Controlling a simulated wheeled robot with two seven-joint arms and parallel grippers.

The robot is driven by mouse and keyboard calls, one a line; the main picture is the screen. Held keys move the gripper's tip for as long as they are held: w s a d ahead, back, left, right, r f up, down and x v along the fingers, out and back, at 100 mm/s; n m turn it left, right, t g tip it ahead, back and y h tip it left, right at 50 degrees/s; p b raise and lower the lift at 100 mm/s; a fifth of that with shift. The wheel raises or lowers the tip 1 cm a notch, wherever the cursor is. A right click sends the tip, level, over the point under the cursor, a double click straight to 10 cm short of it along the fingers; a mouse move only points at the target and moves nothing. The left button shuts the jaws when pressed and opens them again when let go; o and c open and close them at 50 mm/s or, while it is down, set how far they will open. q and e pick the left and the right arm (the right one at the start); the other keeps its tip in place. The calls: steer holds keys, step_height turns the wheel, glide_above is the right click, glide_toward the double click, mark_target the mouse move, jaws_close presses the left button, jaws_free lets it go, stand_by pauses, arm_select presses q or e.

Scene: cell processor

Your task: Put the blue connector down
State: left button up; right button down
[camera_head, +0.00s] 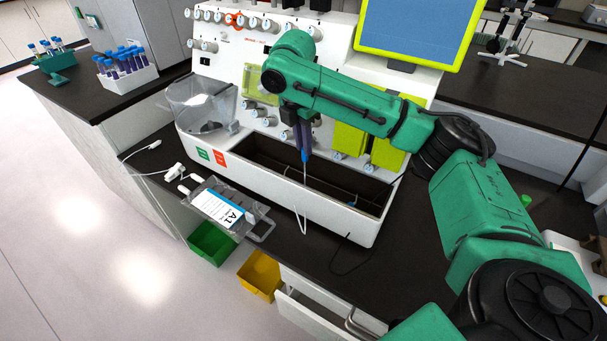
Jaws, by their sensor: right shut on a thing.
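My right gripper (302,138) hangs from the green arm in front of the white cell processor (240,170). It points down over the machine's dark open tray (270,163). It is shut on the small blue connector (304,156), which shows at its fingertips. A thin white tube (304,195) runs down from the connector over the tray's front wall. The connector is above the tray floor; how far is hard to tell. My left gripper is not in view.
A bag labelled A1 (220,207) lies at the bench's front edge, beside a white clamp (176,172). A green bin (211,243) and a yellow bin (261,274) are below the edge. A clear container (200,104) is left of the tray. Racks of blue-capped tubes (126,67) stand at far left.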

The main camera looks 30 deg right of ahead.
step_height(320, 180, down, 12)
steer(key=shift+r+p, duration=0.2)
steer(key=shift+p, duration=0.15)
steer(key=c, duration=0.8)
jaws_free()
steer(key=shift+f, duration=0.1)
steer(key=shift+c, duration=0.2)
step_height(320, 180, up, 12)
steer(key=a, duration=0.1)
steer(key=shift+s+a+b, duration=0.15)
steer(key=shift+b, duration=0.25)
